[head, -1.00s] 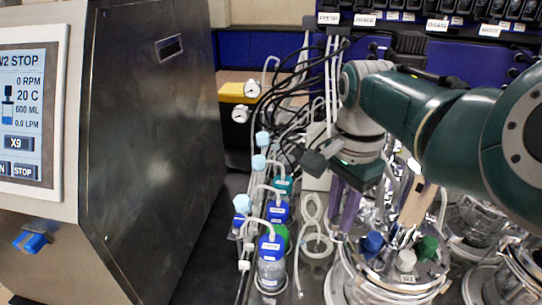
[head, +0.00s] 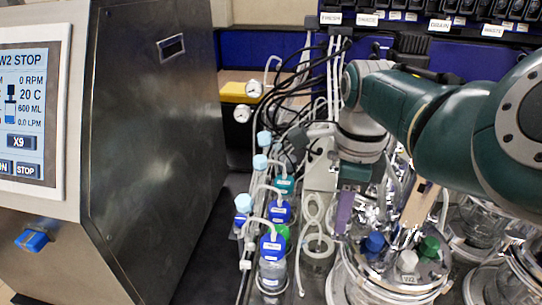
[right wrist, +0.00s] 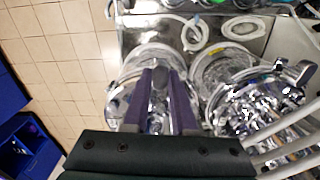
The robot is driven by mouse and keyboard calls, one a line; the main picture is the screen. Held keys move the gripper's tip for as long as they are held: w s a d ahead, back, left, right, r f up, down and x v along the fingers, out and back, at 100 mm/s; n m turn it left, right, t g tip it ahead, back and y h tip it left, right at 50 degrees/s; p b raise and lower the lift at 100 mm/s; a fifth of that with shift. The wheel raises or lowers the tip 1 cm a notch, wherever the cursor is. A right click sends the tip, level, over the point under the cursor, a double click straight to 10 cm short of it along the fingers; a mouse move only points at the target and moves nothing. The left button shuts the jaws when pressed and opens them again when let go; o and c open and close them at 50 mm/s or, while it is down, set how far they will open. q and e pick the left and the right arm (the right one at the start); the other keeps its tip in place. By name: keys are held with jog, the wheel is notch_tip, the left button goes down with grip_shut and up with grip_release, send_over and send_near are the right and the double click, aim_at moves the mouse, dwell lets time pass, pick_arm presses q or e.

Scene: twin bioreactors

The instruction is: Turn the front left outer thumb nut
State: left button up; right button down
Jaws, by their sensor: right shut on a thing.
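The front glass vessel (head: 385,292) has a metal lid with blue, white and green caps and a small label that looks like W2. My right gripper (head: 343,226) reaches down at the left rim of this lid, its purple fingers pointing down. In the right wrist view its two fingers (right wrist: 160,72) are close together over a round metal lid (right wrist: 125,95). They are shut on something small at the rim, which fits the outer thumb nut. My left gripper is not in view.
Bottles with blue caps (head: 272,246) and looped clear tubing (head: 317,243) stand left of the vessel. A steel cabinet with a screen (head: 25,120) fills the left. Other glass vessels (head: 470,220) stand close on the right. Black cables run behind the gripper.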

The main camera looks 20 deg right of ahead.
jog(key=shift+m, duration=0.5)
jog(key=c, duration=0.7)
grip_release()
jog(key=shift+r, duration=0.1)
jog(key=shift+r, duration=0.25)
notch_tip(320, 180, up, 9)
jog(key=shift+r+b, duration=0.15)
jog(key=shift+b, duration=0.4)
jog(key=shift+s, duration=0.1)
